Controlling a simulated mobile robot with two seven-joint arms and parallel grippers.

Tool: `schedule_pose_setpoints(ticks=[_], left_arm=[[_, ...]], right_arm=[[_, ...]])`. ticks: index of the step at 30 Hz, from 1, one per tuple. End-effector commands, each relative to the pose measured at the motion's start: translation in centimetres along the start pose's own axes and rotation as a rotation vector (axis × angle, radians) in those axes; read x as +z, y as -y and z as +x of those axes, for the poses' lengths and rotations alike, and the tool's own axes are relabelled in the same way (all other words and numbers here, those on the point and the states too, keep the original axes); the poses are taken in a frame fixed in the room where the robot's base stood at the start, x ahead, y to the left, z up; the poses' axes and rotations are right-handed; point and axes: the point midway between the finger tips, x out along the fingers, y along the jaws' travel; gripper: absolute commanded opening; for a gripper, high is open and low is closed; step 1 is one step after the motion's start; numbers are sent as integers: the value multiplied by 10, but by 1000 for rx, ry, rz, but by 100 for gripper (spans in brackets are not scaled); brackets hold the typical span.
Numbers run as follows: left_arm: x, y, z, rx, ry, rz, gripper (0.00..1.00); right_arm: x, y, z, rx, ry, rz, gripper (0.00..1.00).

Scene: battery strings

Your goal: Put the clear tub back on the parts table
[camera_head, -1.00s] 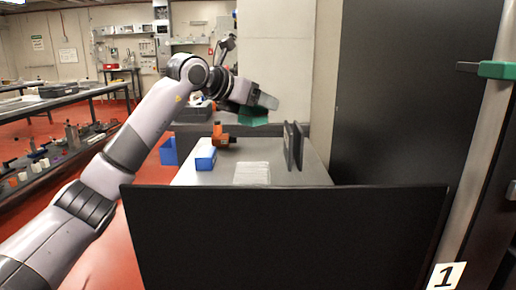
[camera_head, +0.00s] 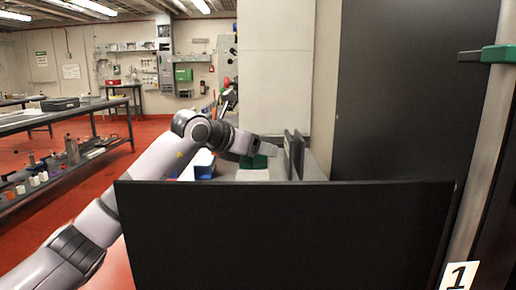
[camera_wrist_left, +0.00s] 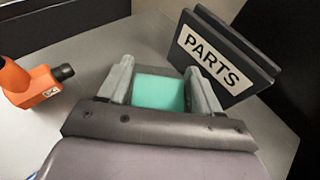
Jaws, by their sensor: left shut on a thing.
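My left gripper (camera_head: 262,148) is shut on a teal-green piece (camera_head: 254,161) low over the grey parts table (camera_head: 315,172). In the left wrist view the teal piece (camera_wrist_left: 160,93) sits between the two grey fingers (camera_wrist_left: 160,85), and the bare tabletop (camera_wrist_left: 105,55) shows around them. I cannot tell whether this piece is the clear tub, or whether it touches the table. No other clear tub shows. My right gripper is not in view.
A dark stand (camera_head: 294,152) with a PARTS sign (camera_wrist_left: 208,48) is close to the right of the fingers. An orange tool (camera_wrist_left: 30,84) lies to the left. A blue bin (camera_head: 204,165) stands left on the table. A black panel (camera_head: 285,235) blocks the front.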

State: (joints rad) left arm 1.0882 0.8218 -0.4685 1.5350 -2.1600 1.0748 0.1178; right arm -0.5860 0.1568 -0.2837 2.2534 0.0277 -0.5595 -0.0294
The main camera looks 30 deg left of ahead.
Motion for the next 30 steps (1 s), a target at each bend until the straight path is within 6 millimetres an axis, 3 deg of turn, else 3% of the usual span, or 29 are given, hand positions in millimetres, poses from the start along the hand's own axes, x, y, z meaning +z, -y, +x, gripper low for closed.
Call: schedule_pose_setpoints(ticks=[1,2,4,17,23,30], left_arm=[[-3,0,1,0,-1,0,29],[-3,0,1,0,-1,0,67],[-2,0,1,0,-1,0,89],[1,-1,-5,1,-1,0,89],[1,-1,-35,2,-2,3,89],[1,-1,-84,3,-1,3,89]], right_arm=[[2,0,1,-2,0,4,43],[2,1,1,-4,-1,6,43],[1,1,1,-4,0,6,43],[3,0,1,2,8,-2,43],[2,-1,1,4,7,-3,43],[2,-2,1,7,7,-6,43]])
